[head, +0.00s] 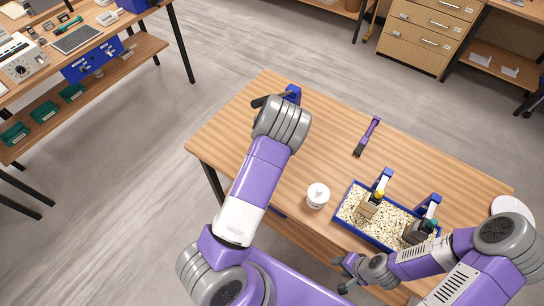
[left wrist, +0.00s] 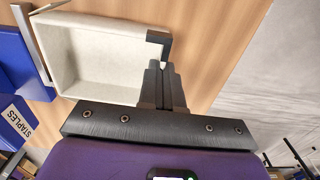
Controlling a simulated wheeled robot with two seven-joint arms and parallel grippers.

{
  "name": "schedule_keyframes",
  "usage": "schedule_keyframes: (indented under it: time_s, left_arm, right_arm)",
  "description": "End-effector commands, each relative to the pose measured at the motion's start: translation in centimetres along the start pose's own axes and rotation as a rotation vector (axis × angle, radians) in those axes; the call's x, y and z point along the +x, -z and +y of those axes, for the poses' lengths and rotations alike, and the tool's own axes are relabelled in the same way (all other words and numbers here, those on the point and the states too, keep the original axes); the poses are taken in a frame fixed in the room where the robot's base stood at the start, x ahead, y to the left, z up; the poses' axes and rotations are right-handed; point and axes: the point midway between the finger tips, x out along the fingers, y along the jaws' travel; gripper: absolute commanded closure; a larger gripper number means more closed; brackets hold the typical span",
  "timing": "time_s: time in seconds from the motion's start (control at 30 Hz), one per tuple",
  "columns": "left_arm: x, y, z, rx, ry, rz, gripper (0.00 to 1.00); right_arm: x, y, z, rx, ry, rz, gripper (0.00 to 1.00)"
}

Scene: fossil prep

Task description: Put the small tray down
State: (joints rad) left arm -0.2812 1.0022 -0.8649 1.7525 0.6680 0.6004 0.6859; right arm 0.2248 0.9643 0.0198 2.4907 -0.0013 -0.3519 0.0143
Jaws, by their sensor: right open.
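The small tray (left wrist: 100,52) is cream-coloured and looks empty in the left wrist view. My left gripper (left wrist: 162,68) is shut on its right-hand wall, with the dark fingers close together at the rim. Wood shows behind the tray; I cannot tell whether it touches the table. In the head view my left wrist hides the tray and most of this gripper, over the table's far left part. My right gripper (head: 342,274) is open and empty at the table's front edge, just in front of the blue gravel box.
The wooden table (head: 240,125) holds a purple-handled brush (head: 368,136), a white lidded jar (head: 318,195) and a blue box of gravel (head: 345,213) with tools in it. The table's middle is clear.

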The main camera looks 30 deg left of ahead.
Motion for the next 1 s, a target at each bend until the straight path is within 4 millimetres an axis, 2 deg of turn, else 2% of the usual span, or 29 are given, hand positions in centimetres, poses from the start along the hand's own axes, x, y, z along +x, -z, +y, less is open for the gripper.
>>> schedule_keyframes:
  time_s: [0.17,0.2,0.3,0.73,0.9,1.0]
  left_arm:
    - [0.1,0.0,2.9,0.003,-0.001,0.002,1.0]
    - [0.9,0.0,2.7,0.0,0.001,0.001,1.0]
    - [1.6,0.0,2.6,0.0,0.001,0.0,1.0]
    - [1.9,0.0,2.6,0.0,0.0,-0.001,1.0]
    - [1.8,0.0,2.6,0.0,0.0,0.0,0.71]
    - [1.8,0.0,2.6,0.0,0.0,0.0,0.7]
  right_arm:
    - [0.2,0.0,0.1,0.0,0.0,0.0,0.57]
    - [0.8,0.0,0.3,0.0,0.0,0.0,0.57]
    - [1.4,0.1,0.5,0.0,0.0,0.0,0.57]
    - [1.6,0.1,0.6,0.0,0.0,0.0,0.57]
    - [1.5,0.1,0.6,0.0,0.0,0.0,0.57]
    - [1.5,0.1,0.6,0.0,0.0,0.0,0.57]
